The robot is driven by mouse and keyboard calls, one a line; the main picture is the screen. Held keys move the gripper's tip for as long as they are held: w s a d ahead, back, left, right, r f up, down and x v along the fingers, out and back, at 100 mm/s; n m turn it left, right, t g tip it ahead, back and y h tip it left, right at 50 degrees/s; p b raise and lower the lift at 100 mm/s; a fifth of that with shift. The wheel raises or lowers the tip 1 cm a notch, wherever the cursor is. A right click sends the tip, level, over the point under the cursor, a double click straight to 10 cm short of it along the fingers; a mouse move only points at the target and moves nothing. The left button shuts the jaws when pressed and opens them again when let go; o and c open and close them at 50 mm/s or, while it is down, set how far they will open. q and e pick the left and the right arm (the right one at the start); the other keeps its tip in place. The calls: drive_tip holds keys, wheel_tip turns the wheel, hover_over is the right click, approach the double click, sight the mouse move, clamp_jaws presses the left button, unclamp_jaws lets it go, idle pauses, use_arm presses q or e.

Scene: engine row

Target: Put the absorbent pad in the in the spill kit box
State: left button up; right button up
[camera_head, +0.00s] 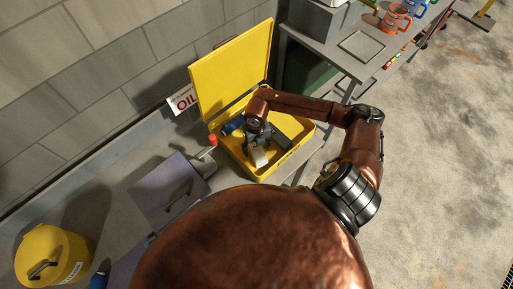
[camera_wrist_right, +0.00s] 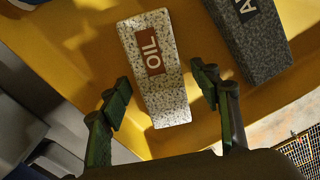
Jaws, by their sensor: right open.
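The spill kit box (camera_head: 292,158) is yellow and stands open on the grey bench, its lid (camera_head: 235,65) raised at the back. A pale speckled pad with a brown OIL label (camera_wrist_right: 155,75) lies inside the box; it also shows in the head view (camera_head: 260,157). My right gripper (camera_head: 257,144) reaches down into the box. In the right wrist view its green-padded fingers (camera_wrist_right: 162,92) are open on either side of the pad's lower part, with gaps visible. A dark grey speckled block (camera_wrist_right: 258,42) lies right of the pad, its label partly cut off. My left gripper is not in view.
A blue item (camera_head: 233,125) lies in the box's left corner. A red-capped container (camera_head: 211,142) and a grey-purple panel with a handle (camera_head: 170,190) are left of the box. A yellow bucket (camera_head: 45,255) stands farther left.

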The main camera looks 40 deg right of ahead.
sight(256, 149)
wheel_tip(256, 149, up, 12)
drive_tip(key=b, duration=0.1)
drive_tip(key=shift+f, duration=0.15)
drive_tip(key=shift+c, duration=0.6)
idle(0.5)
